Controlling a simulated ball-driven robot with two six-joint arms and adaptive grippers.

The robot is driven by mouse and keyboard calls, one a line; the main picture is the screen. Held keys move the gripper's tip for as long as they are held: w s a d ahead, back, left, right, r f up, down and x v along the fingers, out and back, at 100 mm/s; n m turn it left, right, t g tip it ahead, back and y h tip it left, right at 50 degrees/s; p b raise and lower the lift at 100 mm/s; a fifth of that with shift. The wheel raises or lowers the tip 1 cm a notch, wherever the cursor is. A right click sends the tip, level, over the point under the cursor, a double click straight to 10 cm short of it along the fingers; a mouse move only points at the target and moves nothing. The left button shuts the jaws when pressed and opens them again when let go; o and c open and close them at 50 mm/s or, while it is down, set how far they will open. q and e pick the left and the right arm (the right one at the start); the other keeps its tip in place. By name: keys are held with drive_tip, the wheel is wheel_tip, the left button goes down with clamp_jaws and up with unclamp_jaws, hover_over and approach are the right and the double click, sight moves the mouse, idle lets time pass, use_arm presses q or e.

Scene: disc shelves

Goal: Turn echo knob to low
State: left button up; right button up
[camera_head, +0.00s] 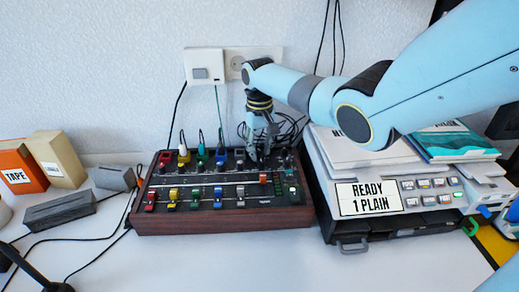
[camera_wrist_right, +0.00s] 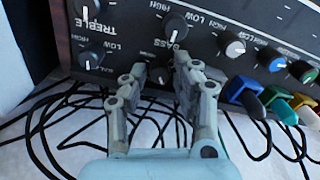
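The mixer (camera_head: 220,221) is a wood-sided black panel with rows of knobs and coloured sliders. My right gripper (camera_head: 258,154) reaches down over its back right part. In the right wrist view, my gripper's fingers (camera_wrist_right: 158,70) are apart, one on each side of a dark knob (camera_wrist_right: 160,76) at the panel's edge. I cannot tell whether they touch it. The knob's label is hidden, and I cannot read the word echo anywhere. Nearby knobs are the treble knob (camera_wrist_right: 86,9), the bass knob (camera_wrist_right: 174,26) and another dark knob (camera_wrist_right: 91,55). My left gripper is not in view.
Coloured plugs (camera_wrist_right: 250,100) and loose black cables (camera_wrist_right: 75,128) lie along the mixer's back edge. A printer (camera_head: 412,224) with papers stands close on the right. Boxes (camera_head: 60,160) and a grey block (camera_head: 60,211) are at left.

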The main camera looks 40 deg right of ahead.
sight(259, 150)
clamp_jaws()
drive_tip(key=shift+n+p, duration=0.35)
drive_tip(key=shift+n, duration=0.45)
unclamp_jaws()
wheel_tip(259, 150, up, 12)
idle(0.4)
